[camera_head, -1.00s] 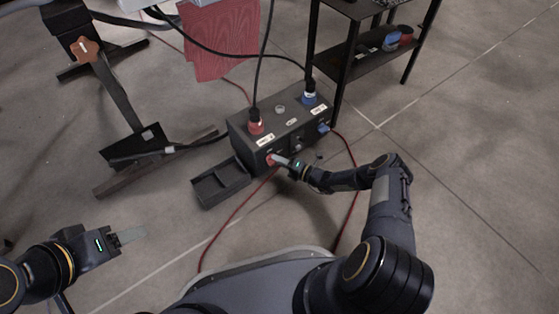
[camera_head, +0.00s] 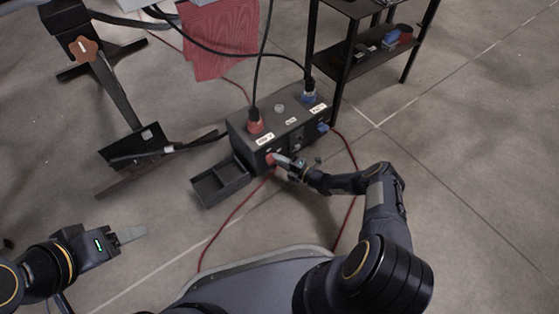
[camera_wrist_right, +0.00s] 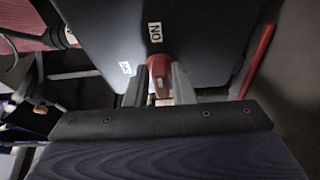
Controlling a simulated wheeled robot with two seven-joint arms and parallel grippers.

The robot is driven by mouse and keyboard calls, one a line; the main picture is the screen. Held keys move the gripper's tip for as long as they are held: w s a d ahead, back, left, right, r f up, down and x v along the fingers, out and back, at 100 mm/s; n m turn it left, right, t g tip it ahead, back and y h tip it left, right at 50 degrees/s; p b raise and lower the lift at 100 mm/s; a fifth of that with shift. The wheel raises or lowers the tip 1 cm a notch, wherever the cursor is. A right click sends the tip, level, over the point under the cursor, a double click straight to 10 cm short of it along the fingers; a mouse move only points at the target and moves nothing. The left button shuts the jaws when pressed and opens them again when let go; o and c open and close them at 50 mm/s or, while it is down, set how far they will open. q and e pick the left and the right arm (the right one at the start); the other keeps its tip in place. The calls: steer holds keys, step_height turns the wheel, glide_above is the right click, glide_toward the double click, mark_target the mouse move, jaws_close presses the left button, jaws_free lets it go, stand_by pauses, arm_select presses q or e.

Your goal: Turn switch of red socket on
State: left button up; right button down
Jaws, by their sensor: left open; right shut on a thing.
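A dark socket box (camera_head: 240,132) stands on the floor. A red plug (camera_head: 255,127) and a blue plug (camera_head: 309,97) sit in its top. The red switch (camera_head: 270,160) is on the front face, below the red plug; it also shows in the right wrist view (camera_wrist_right: 159,75), close to a white "ON" label (camera_wrist_right: 155,32). My right gripper (camera_head: 275,160) is at the switch, and in the right wrist view its two fingers (camera_wrist_right: 160,88) are shut on either side of it. My left gripper (camera_head: 131,235) is open and empty above the floor at the left.
An open black tray (camera_head: 207,202) lies at the left of the box. Red cables (camera_head: 236,212) run over the floor. A black shelf (camera_head: 357,62) stands behind right, and a metal stand (camera_head: 118,88) stands at the left.

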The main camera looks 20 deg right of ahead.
steer(key=c, duration=1.4)
jaws_free()
steer(key=shift+w+a, duration=0.1)
steer(key=p+v, duration=0.1)
steer(key=v, duration=0.7)
steer(key=shift+p, duration=0.4)
steer(key=shift+w, duration=0.1)
